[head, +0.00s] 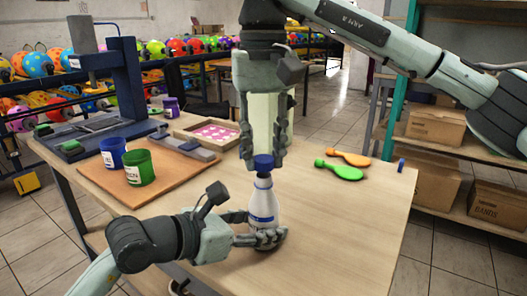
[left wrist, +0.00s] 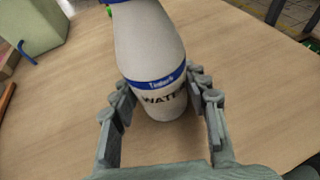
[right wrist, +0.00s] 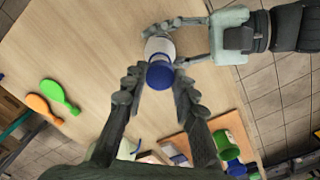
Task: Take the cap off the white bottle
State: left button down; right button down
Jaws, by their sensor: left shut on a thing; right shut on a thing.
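The white bottle (head: 263,205) stands upright near the table's front edge, with blue bands and printed lettering. My left gripper (head: 262,238) is shut around its lower body; the left wrist view shows the bottle (left wrist: 158,75) between the fingers. The blue cap (head: 263,162) is at the top of the bottle's neck; I cannot tell whether it is still threaded. My right gripper (head: 265,158) points straight down from above, shut on the cap. In the right wrist view the cap (right wrist: 160,75) lies between its fingertips.
Green (head: 138,168) and blue (head: 112,153) jars stand on a brown board at left, near a pink-patterned tray (head: 212,134) and a press (head: 125,75). The table's right front is clear.

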aim_at(263, 158)
jog(key=shift+r, duration=1.9)
pick_arm(q)
jog(key=c, duration=0.7)
grip_release()
